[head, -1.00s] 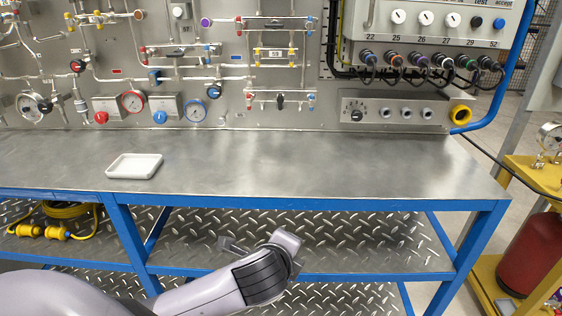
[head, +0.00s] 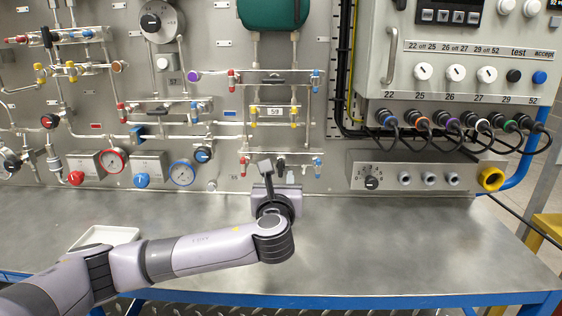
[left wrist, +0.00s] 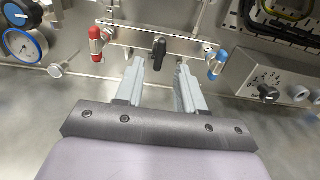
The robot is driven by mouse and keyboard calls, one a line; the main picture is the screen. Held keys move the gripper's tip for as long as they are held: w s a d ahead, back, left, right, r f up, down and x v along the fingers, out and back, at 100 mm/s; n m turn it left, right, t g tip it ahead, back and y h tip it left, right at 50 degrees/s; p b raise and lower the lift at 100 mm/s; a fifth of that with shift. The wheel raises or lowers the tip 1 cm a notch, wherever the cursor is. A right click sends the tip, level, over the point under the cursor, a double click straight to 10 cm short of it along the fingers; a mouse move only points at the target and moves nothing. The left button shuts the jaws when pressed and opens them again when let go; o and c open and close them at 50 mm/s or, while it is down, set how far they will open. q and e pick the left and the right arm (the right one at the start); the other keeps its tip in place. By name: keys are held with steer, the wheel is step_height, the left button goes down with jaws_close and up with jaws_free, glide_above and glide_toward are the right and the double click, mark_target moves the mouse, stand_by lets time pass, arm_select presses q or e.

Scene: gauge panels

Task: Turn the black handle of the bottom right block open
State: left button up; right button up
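The bottom right block is a metal bar (left wrist: 190,40) low on the panel, with a red fitting (left wrist: 96,43) at its left end and a blue fitting (left wrist: 217,65) at its right. Its black handle (left wrist: 159,50) sits mid-bar and stands about across it in the left wrist view. My left gripper (left wrist: 158,76) is open and empty, its two fingers either side of the handle's line in the picture, apparently short of it. In the head view my left gripper (head: 277,171) is in front of the block and largely hides the handle. My right gripper is in neither view.
A grey box with a black knob (head: 371,183) and a yellow ring (head: 491,179) stands right of the block. Gauges with red and blue knobs (head: 141,180) are to the left. A white tray (head: 104,236) lies on the bench (head: 400,245), whose right side is clear.

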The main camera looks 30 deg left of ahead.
mark_target(280, 168)
arm_select(q)
steer(key=shift+w+a+r, duration=0.15)
steer(key=shift+w+a, duration=0.1)
steer(key=shift+w, duration=0.15)
steer(key=shift+p+x, duration=0.45)
steer(key=shift+x, duration=2.6)
jaws_close()
